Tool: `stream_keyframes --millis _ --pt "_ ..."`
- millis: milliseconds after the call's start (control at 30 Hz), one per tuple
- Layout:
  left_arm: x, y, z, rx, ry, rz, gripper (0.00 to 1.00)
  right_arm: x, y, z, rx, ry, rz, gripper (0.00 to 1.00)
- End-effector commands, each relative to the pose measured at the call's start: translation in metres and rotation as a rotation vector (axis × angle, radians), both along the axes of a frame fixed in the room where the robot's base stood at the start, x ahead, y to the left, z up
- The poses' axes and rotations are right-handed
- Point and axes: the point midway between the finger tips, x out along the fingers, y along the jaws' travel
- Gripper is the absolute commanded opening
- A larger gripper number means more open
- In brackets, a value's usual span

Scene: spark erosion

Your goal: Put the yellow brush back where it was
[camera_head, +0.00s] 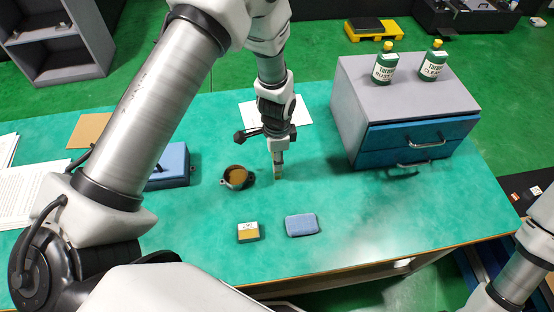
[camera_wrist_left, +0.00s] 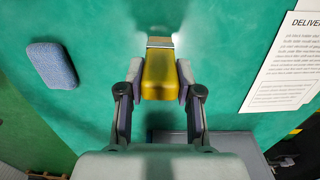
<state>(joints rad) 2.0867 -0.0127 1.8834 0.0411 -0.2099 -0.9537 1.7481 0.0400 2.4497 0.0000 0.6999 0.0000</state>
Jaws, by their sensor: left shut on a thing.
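The yellow brush (camera_wrist_left: 159,76) is clamped between the two fingers of my left gripper (camera_wrist_left: 160,84) in the left wrist view. Its pale metal end (camera_wrist_left: 160,42) points away from the gripper. In the head view my left gripper (camera_head: 279,155) points down over the middle of the green table, between the dark round pot and the drawer cabinet. Only a small bit of the brush shows below the fingers there, and I cannot tell whether it touches the table. My right gripper is out of view; only part of that arm shows at the lower right.
A blue sponge (camera_head: 302,225) and a small labelled box (camera_head: 248,232) lie nearer. The grey cabinet (camera_head: 350,115) bears two green bottles (camera_head: 385,67). A blue case (camera_head: 172,165) is at left.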

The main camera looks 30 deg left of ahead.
Motion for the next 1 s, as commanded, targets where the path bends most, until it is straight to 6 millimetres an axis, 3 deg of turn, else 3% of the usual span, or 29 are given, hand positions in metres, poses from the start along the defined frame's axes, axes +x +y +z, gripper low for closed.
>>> stream_keyframes --millis 267,300,367,767,1000 --pt "0.0 0.0 -0.001 0.0 -0.001 0.0 0.0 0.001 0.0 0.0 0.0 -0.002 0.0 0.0" --pt "0.0 0.0 -0.001 0.0 -0.001 0.0 0.41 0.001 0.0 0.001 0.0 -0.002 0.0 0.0" --pt "0.0 0.0 -0.001 0.0 -0.001 0.0 0.59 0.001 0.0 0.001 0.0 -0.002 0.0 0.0" --pt "0.001 0.0 0.008 0.0 -0.003 0.0 0.59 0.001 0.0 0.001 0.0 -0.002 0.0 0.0" --pt "0.002 0.0 0.061 0.0 -0.007 -0.001 0.59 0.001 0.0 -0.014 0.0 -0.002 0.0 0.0"
